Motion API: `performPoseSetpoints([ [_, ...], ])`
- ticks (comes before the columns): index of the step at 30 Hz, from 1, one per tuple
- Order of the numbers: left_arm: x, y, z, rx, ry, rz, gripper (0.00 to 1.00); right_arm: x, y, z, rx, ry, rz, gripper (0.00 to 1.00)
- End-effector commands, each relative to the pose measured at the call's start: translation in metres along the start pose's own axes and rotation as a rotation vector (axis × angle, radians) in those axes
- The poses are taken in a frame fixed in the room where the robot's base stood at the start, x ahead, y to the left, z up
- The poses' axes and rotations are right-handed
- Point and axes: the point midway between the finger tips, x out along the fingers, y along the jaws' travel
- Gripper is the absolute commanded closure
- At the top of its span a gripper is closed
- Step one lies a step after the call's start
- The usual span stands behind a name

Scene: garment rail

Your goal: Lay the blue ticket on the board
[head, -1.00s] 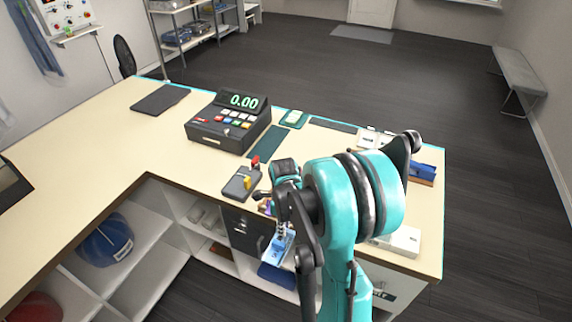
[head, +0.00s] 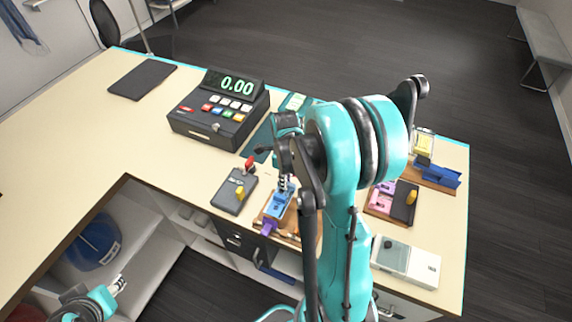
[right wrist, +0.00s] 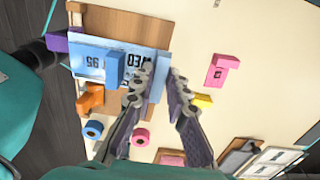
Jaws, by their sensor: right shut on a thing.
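The blue ticket (head: 283,204) is pale blue with dark lettering and a raised blue block; it also shows in the right wrist view (right wrist: 90,58). My right gripper (head: 284,186) is shut on it; in the right wrist view the fingers (right wrist: 160,85) are at the ticket's edge. The ticket overlaps the brown wooden board (right wrist: 128,24); I cannot tell whether it touches. The board shows partly in the head view (head: 290,233), with purple and orange pieces at its edge. My left gripper (head: 116,285) is at the lower left, away from the counter top; its jaws are too small to read.
A cash register (head: 220,108) and a dark device with red and yellow knobs (head: 235,190) stand left of the board. A white box (head: 405,262), a pink ticket area (head: 382,197) and a blue object (head: 440,176) are at the right. The left counter is mostly clear.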

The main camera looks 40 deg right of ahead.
Motion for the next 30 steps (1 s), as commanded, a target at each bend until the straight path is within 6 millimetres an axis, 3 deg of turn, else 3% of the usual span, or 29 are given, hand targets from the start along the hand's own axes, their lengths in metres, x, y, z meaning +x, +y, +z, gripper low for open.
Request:
performPoseSetpoints([
  [8,0.006,0.0,0.004,0.0,0.0,0.0,0.6,0.009,0.0,0.0,0.0,0.0,0.0,1.0],
  [21,0.033,0.0,0.023,0.0,0.0,0.0,0.6,0.049,0.0,0.0,0.0,0.0,0.0,1.0],
  [30,0.036,0.0,0.026,0.0,0.0,0.0,0.6,0.054,0.0,0.0,0.0,0.0,0.0,1.0],
])
